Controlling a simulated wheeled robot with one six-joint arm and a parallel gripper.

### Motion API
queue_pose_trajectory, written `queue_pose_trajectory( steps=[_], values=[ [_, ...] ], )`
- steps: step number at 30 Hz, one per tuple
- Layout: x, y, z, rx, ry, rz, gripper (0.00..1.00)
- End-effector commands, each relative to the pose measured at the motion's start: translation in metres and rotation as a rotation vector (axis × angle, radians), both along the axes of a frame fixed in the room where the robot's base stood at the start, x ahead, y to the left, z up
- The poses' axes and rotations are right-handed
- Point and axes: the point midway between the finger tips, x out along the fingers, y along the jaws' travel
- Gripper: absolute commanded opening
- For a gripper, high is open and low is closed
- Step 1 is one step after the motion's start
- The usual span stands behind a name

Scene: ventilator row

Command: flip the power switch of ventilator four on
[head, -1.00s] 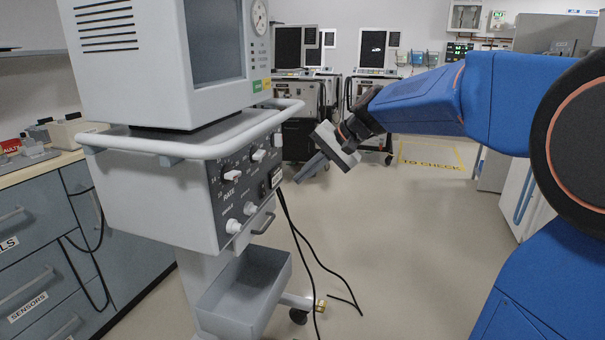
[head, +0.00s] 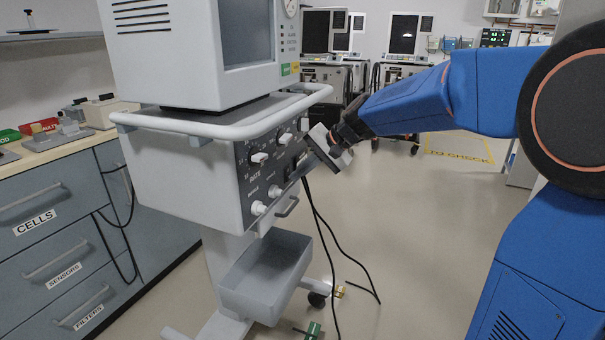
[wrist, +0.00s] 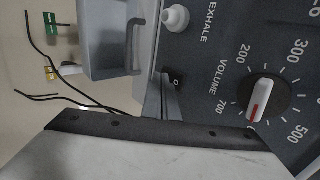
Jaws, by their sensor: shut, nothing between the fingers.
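The nearest ventilator (head: 182,185) stands at centre left in the head view, a grey cabinet with a dark control panel (head: 243,160) on its right face. I can read no number on it. My gripper (head: 297,172) is shut and empty, its tips close to the right part of that panel. In the wrist view the fingertips (wrist: 163,84) are beside a small black rocker switch (wrist: 176,83) with a white mark. I cannot tell whether they touch. The switch is partly covered, and its position is unclear.
A white volume knob (wrist: 261,98) and an exhale knob (wrist: 175,18) are near the fingers. A grey handle (head: 288,207) and an open bin (head: 262,300) are below the panel. Black cables (head: 318,215) hang beside it. More ventilators (head: 404,70) stand behind; floor at right is clear.

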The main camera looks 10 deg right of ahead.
Motion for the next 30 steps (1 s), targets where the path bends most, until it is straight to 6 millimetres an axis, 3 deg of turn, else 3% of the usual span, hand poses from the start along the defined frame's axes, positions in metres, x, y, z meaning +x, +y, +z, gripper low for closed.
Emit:
queue_pose_trajectory(
  steps=[16,30],
  values=[
    [0.002,0.003,-0.001,0.0,0.0,0.0,0.0],
    [0.002,0.003,0.015,0.001,-0.002,-0.001,0.0]
  ],
)
